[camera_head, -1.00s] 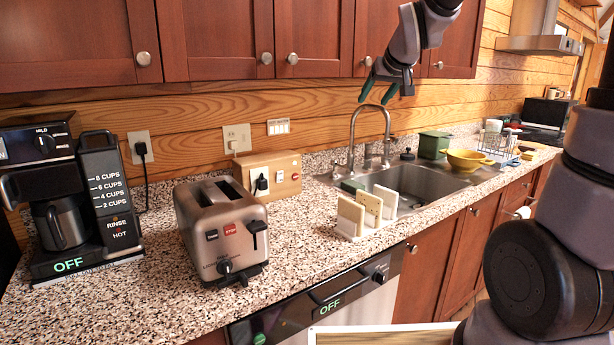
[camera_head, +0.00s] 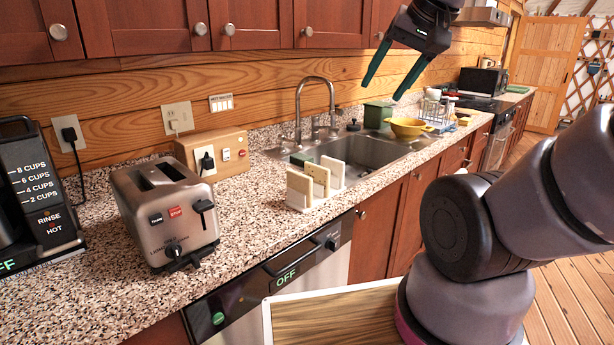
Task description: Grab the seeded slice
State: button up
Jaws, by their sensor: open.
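Three bread slices stand upright in a white rack (camera_head: 302,206) on the counter, in front of the sink. The middle one looks speckled and appears to be the seeded slice (camera_head: 319,176); its lower part is partly hidden by the plain tan front slice (camera_head: 299,188). A paler slice (camera_head: 335,170) stands behind it. My gripper (camera_head: 381,92) is open and empty, with its dark green fingers pointing down and left. It is high above the counter, up and to the right of the rack, well apart from the slices.
A toaster (camera_head: 166,213) stands left of the rack, with a wooden socket box (camera_head: 213,153) behind it. The faucet (camera_head: 299,110) rises behind the sink (camera_head: 365,152). A yellow colander (camera_head: 408,128) and green canister (camera_head: 377,115) stand farther right. Cabinets (camera_head: 262,22) hang above.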

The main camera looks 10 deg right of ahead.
aim_at(320, 175)
jog(key=i+l+u, duration=0.15)
jog(key=l+u, duration=0.55)
jog(key=i+l+u, duration=0.1)
jog(key=l+u, duration=0.25)
